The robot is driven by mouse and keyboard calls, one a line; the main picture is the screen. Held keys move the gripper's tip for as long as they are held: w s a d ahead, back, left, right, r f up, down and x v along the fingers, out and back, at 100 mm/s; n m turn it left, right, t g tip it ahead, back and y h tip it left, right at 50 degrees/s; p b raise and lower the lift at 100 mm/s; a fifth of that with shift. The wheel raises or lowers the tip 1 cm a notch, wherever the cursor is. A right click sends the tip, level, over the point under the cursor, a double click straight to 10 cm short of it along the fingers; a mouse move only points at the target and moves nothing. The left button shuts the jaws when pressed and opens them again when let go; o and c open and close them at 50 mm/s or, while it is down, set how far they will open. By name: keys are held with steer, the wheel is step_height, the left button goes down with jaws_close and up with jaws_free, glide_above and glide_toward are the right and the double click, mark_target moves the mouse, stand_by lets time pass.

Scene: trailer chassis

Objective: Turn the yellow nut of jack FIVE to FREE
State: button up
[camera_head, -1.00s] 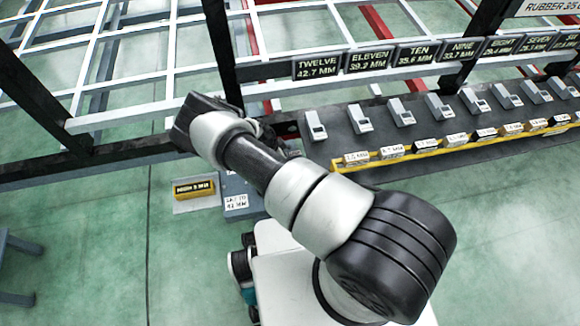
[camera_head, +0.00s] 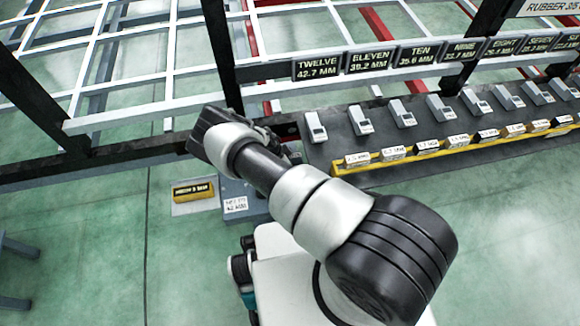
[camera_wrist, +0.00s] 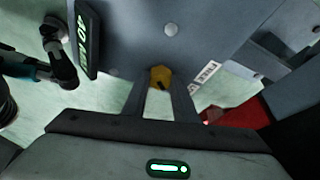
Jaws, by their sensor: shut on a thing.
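The yellow nut (camera_wrist: 161,73) shows in the wrist view at the tips of my gripper (camera_wrist: 161,88), on a grey metal plate (camera_wrist: 150,35). The two dark fingers are on either side of the nut and closed on it. A dark mark shows on the nut's near side. A white label that seems to read FREE (camera_wrist: 206,74) is on the plate to the right of the nut. In the head view my arm hides the nut and my gripper, so no jack number can be read.
In the wrist view, a dark sign with light lettering (camera_wrist: 84,40) stands left and a red part (camera_wrist: 238,112) lies right. In the head view, a grey bench (camera_head: 345,140) with several small blocks runs right, beside a black post (camera_head: 222,50).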

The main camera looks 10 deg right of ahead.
steer(key=shift+n, duration=0.3)
steer(key=n, duration=0.1)
steer(key=n+t, duration=0.1)
steer(key=n+y, duration=0.1)
steer(key=n, duration=0.1)
steer(key=shift+s+d+t+p, duration=0.15)
steer(key=shift+s+t+p, duration=0.15)
steer(key=shift+p, duration=0.1)
steer(key=shift+n+t+y, duration=0.3)
steer(key=shift+n, duration=1)
steer(key=o, duration=1.1)
steer(key=shift+p, duration=0.3)
steer(key=p+v, duration=0.5)
steer(key=v, duration=1.2)
steer(key=shift+s+r, duration=0.15)
steer(key=shift+s, duration=0.05)
